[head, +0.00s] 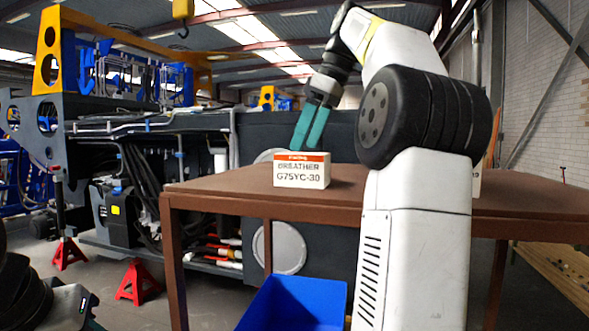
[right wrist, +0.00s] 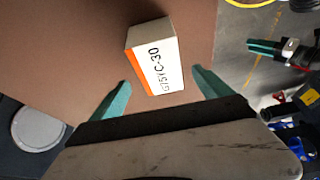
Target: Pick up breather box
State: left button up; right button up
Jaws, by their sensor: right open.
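The breather box (head: 301,170) is a small white carton with an orange-red top band and black lettering "BREATHER G75YC-30".
The brown table (head: 225,187) is otherwise mostly clear, though my right arm hides part of it. A blue bin (head: 295,305) stands below its front edge. Red jack stands (head: 137,284) and the harvester chassis (head: 120,125) are to the left and behind.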

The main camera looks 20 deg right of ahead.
aim_at(298, 169)
jog(key=shift+d+f, duration=0.2)
jog(key=shift+d, duration=0.1)
jog(key=shift+w+f, duration=0.1)
jog(key=shift+f, duration=0.2)
jog(key=shift+s+a+x, duration=0.1)
jog(key=shift+x, duration=1.6)
jog(key=shift+s+a+x, duration=0.1)
jog(key=shift+x, duration=1.6)
jog(key=shift+f, duration=0.1)
jog(key=shift+c, duration=0.4)
jog(key=c, duration=1.6)
